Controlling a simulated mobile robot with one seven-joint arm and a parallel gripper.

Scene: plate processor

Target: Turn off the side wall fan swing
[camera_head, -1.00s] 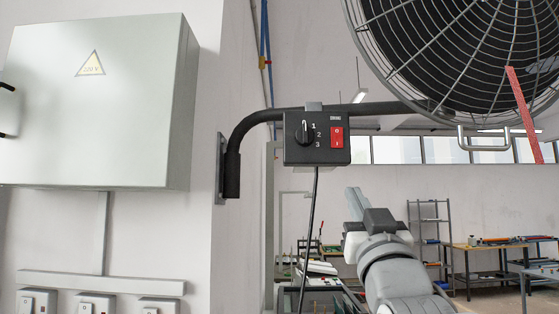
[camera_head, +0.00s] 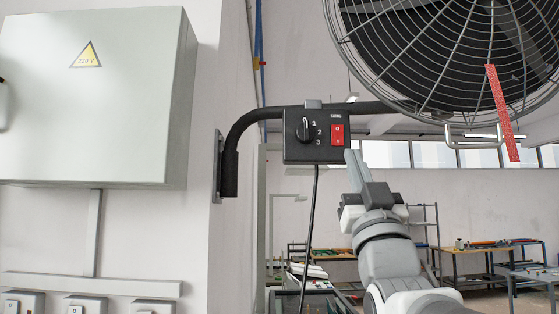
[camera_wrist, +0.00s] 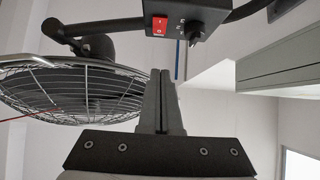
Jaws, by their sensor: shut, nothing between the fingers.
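The wall fan (camera_head: 450,60) hangs at the upper right in the head view, with a round wire cage and a red ribbon (camera_head: 502,112) on it. Its black control box (camera_head: 318,150) is mounted on the bent black bracket arm (camera_head: 262,116). The box carries a black rotary knob (camera_head: 305,130) beside the numbers 1, 2, 3 and a red rocker switch (camera_head: 338,135). My gripper (camera_head: 352,158) is shut and empty, its fingertips just right of and below the red switch in the picture. In the wrist view the box (camera_wrist: 190,15) is above my fingertips (camera_wrist: 161,72), apart from them.
A grey electrical cabinet (camera_head: 90,100) with a 220 V sign is on the wall at left, above several wall switches (camera_head: 85,303). A black cable (camera_head: 310,230) hangs from the control box. Workbenches (camera_head: 490,250) stand far behind.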

